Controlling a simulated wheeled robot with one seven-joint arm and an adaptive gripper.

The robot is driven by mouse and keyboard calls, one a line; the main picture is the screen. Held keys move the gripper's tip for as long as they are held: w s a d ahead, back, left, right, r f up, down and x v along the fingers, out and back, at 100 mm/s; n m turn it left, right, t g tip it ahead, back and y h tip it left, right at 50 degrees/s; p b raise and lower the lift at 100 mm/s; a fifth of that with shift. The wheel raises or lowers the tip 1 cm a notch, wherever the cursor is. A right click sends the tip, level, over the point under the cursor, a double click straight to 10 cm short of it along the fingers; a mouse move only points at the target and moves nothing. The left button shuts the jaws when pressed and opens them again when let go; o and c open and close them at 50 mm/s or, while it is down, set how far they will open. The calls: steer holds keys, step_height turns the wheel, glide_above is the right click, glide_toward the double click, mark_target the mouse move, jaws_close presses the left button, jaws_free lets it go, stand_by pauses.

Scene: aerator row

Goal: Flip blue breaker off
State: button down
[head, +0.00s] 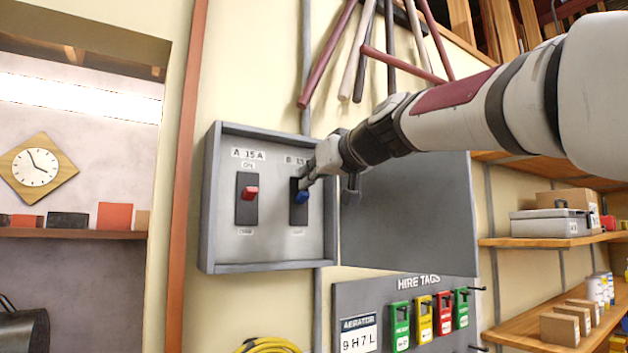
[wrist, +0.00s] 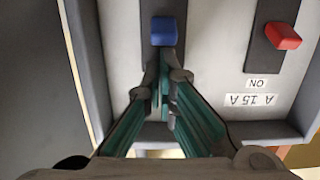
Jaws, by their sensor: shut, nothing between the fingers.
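The blue breaker (head: 301,197) is the right one of two in the open grey breaker box (head: 262,259). Its blue lever also shows in the wrist view (wrist: 164,31), at top centre, just beyond my fingertips. My gripper (head: 306,182) is shut and empty, at the upper part of the blue breaker's black plate. In the wrist view my gripper (wrist: 166,76) has its fingertips together, in line with the lever. I cannot tell whether they touch it. My gripper partly hides the label above the blue breaker.
The red breaker (head: 250,193) is to the left, under an "A 15A" label and an "ON" mark. The box door (head: 410,220) hangs open on the right. A hire tags board (head: 375,300) is below. Shelves (head: 540,242) stand at the right.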

steer(key=shift+s+d+f+t+y+b, duration=0.15)
steer(key=shift+f+t+y+b, duration=0.25)
steer(key=shift+b, duration=2.15)
steer(key=shift+s+d+f+t+y+b, duration=0.15)
steer(key=shift+t+b, duration=0.35)
steer(key=shift+b, duration=2)
steer(key=t+b, duration=0.1)
steer(key=b, duration=0.4)
steer(key=f+t+y+b, duration=0.1)
steer(key=b, duration=0.5)
steer(key=shift+s+d+f+y+b, duration=0.1)
steer(key=shift+s+f+y+b, duration=0.05)
steer(key=shift+s+y+b, duration=0.15)
steer(key=shift+b, duration=0.55)
steer(key=t+y+b, duration=0.1)
steer(key=b, duration=0.3)
steer(key=f+t+b, duration=0.1)
steer(key=b, duration=0.4)
steer(key=shift+s+d+f+t+y, duration=0.1)
steer(key=shift+s+d+t+y, duration=0.1)
steer(key=shift+t+y, duration=0.15)
steer(key=shift+b, duration=0.3)
steer(key=shift+s, duration=0.1)
